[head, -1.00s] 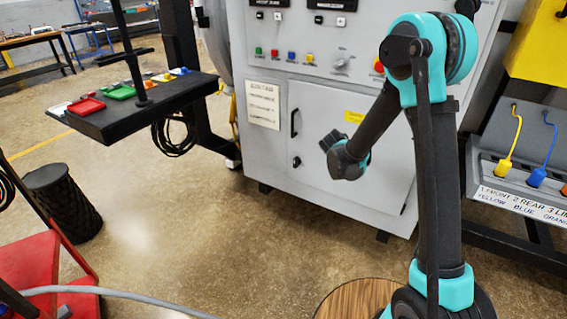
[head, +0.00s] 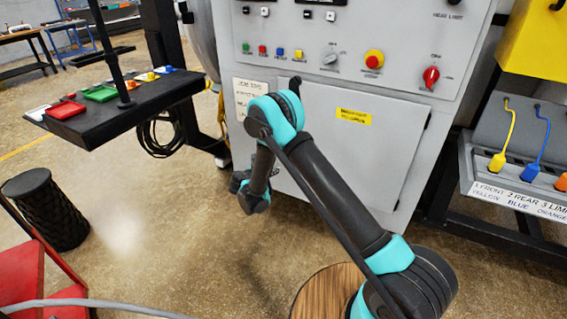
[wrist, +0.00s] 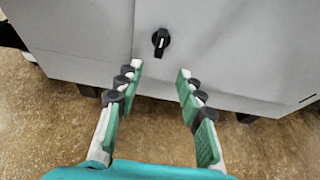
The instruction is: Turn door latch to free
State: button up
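The door latch (wrist: 161,41) is a small black knob with a white mark, on the grey cabinet door (wrist: 215,45) in the wrist view. The mark stands close to upright there. My gripper (wrist: 160,70) is open and empty. Its green-padded fingers point at the door, and the latch shows just beyond and between the fingertips, apart from them. In the head view the cabinet door (head: 385,150) is shut, and my arm hides the latch and the door's handle. The gripper's fingers cannot be made out in that view.
A black shelf (head: 130,118) with coloured trays stands left. A cable rack (head: 500,150) stands right. Floor is clear in front of the cabinet's left side.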

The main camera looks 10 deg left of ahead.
jog(key=x, duration=1.6)
jog(key=shift+d+f, duration=0.1)
jog(key=shift+c, duration=0.6)
grip_shut()
